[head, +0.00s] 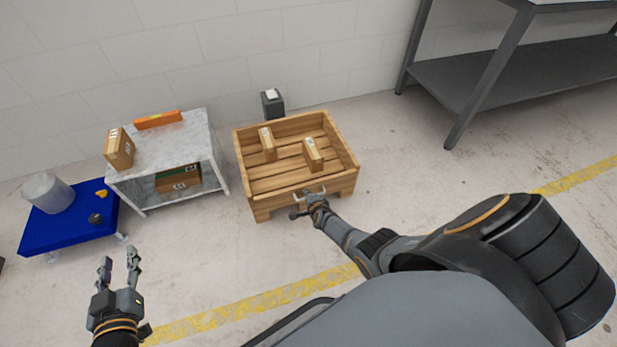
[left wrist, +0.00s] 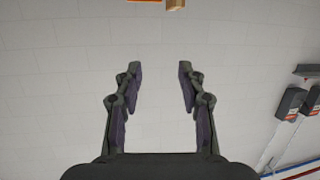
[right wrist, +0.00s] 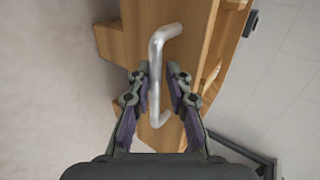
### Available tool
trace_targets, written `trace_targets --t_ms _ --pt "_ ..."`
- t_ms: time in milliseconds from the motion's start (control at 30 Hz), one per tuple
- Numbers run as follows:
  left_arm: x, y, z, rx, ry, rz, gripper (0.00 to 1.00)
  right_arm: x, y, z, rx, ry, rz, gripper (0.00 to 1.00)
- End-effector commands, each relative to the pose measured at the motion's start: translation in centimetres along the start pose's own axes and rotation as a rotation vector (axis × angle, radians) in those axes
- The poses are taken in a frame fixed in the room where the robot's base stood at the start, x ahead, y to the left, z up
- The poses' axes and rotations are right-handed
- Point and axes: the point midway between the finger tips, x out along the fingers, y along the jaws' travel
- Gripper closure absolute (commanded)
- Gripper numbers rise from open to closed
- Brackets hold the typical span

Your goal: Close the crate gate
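The wooden crate (head: 245,165) stands on the floor in the middle of the head view. Its front panel with a metal handle, the gate, stands upright; I cannot tell if it sits flush. My right gripper (head: 310,192) is at this front side. In the right wrist view the silver handle (right wrist: 155,90) runs between the fingers of my right gripper (right wrist: 158,78), which are drawn in close around it. My left gripper (head: 119,262) is open and empty over the floor at lower left. It also shows open in the left wrist view (left wrist: 160,78).
Small boxes (head: 313,155) lie in the crate. A marble-topped table (head: 185,140) with boxes stands left of it, beside a blue platform (head: 65,232). A dark bin (head: 272,104) is behind the crate. A grey metal bench (head: 490,80) stands at right.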

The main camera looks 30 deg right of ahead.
Motion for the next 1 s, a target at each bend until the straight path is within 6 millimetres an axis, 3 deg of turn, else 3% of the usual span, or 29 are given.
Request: trace_targets --t_ms 1000 --pt "-2.1 0.4 7.7 -0.027 -0.321 0.013 0.60 -0.7 -1.1 0.0 0.000 0.001 -0.007 0.81"
